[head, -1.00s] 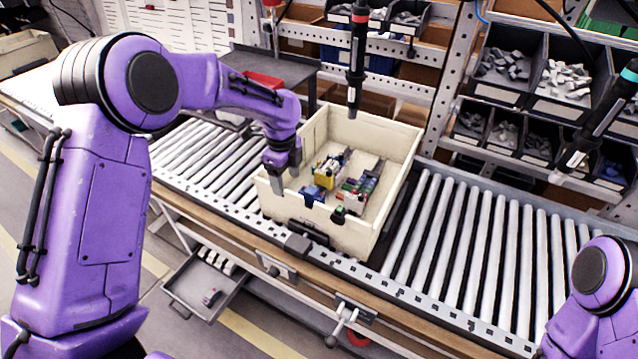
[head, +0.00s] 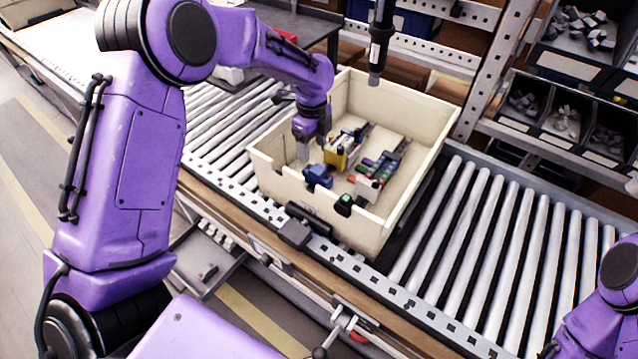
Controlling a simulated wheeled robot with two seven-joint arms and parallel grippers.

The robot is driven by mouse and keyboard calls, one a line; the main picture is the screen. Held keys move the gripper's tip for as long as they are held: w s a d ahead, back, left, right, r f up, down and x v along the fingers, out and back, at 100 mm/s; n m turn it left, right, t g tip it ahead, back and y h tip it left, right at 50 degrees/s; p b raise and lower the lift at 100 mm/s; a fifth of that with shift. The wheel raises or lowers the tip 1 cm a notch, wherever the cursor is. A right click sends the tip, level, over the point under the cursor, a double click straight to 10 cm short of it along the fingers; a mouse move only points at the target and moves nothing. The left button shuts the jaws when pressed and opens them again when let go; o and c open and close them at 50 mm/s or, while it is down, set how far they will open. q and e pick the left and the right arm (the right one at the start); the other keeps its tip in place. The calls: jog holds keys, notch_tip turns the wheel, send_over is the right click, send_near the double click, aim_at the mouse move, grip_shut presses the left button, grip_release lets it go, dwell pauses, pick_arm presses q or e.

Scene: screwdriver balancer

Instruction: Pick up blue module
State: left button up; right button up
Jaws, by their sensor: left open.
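The blue module (head: 318,176) is a small dark blue piece inside the cream crate (head: 417,108), near the crate's front left. It sits at the near end of a yellow block. My left gripper (head: 311,152) points down into the crate, just behind and left of the blue module. It is open, and no object shows between its fingers. From this angle I cannot tell its exact height above the crate floor. Of my right arm only a purple link shows at the lower right; its gripper is out of view.
A yellow module (head: 338,158) and a row of mixed green, red and grey modules (head: 378,170) lie beside the blue one. The crate's walls surround them. The crate stands on a roller conveyor (head: 490,230), clear on the right. A black hanging screwdriver (head: 378,45) hangs behind the crate.

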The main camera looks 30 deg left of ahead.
aim_at(318, 168)
pick_arm(q)
jog(key=shift+w+f, duration=0.1)
jog(key=shift+f, duration=0.65)
jog(key=f+p, duration=0.1)
jog(key=f, duration=0.2)
jog(key=f+p, duration=0.1)
jog(key=f, duration=0.2)
jog(key=d+f, duration=0.1)
jog(key=f, duration=0.2)
jog(key=shift+w+f+p, duration=0.35)
jog(key=shift+p, duration=0.05)
jog(key=shift+f, duration=0.3)
grip_shut()
jog(key=shift+w+r, duration=0.1)
jog(key=shift+r, duration=0.2)
notch_tip(318, 168, up, 9)
jog(key=shift+f+b, duration=0.1)
jog(key=shift+b, duration=1)
notch_tip(318, 168, up, 9)
jog(key=p, duration=0.8)
jog(key=shift+p, duration=0.35)
pick_arm(e)
notch_tip(318, 168, up, 8)
jog(key=shift+r, duration=0.15)
